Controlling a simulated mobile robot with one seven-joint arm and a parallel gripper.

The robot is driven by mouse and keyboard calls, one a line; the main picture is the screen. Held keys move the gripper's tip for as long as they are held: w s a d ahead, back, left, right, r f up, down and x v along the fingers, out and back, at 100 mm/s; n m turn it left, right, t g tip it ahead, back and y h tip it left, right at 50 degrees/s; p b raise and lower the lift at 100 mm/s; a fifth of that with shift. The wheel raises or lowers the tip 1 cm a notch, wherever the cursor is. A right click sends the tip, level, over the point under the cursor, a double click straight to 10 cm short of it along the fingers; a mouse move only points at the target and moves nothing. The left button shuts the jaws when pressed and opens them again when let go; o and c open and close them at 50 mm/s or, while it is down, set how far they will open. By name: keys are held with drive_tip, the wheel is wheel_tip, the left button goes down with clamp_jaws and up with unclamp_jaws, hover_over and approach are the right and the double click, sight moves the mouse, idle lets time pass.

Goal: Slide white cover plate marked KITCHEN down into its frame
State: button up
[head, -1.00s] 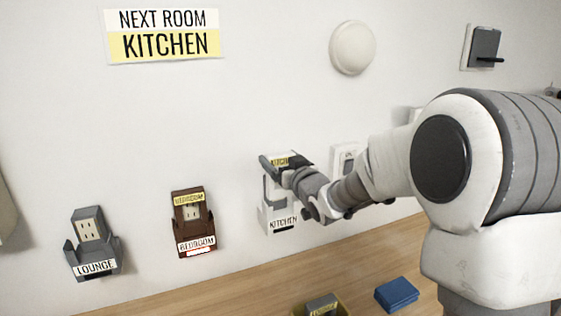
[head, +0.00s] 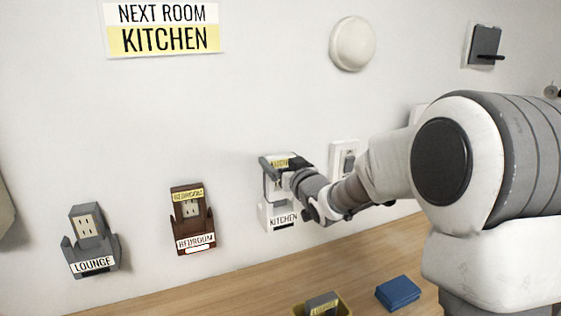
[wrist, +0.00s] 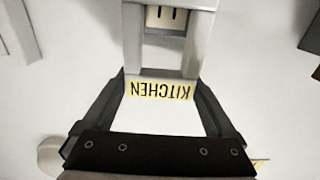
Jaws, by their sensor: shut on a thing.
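The white cover plate marked KITCHEN (wrist: 160,110) is between the two fingers of my gripper (wrist: 160,92) in the wrist view, its yellow label upside down there. My gripper (head: 283,166) is shut on it at the wall in the head view, where the plate's yellow label (head: 279,162) shows above the frame. The white frame marked KITCHEN (head: 281,222) is on the wall directly below; its upper part also shows in the wrist view (wrist: 193,40). A socket (wrist: 165,18) shows inside it. My gripper hides part of the plate and frame, so I cannot tell how far they overlap.
A brown BEDROOM frame (head: 194,242) holding a plate and a grey LOUNGE frame (head: 92,264) are to the left. A white switch (head: 345,155) is close to the right. A yellow tray (head: 341,308) and blue block (head: 398,292) lie on the wooden counter (head: 230,285).

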sight(281, 197)
drive_tip(key=shift+f+b, duration=1.85)
drive_tip(key=shift+f, duration=0.1)
drive_tip(key=o, duration=1)
drive_tip(key=p+v, duration=0.1)
drive_tip(key=v, duration=1.6)
drive_tip(key=shift+s, duration=0.2)
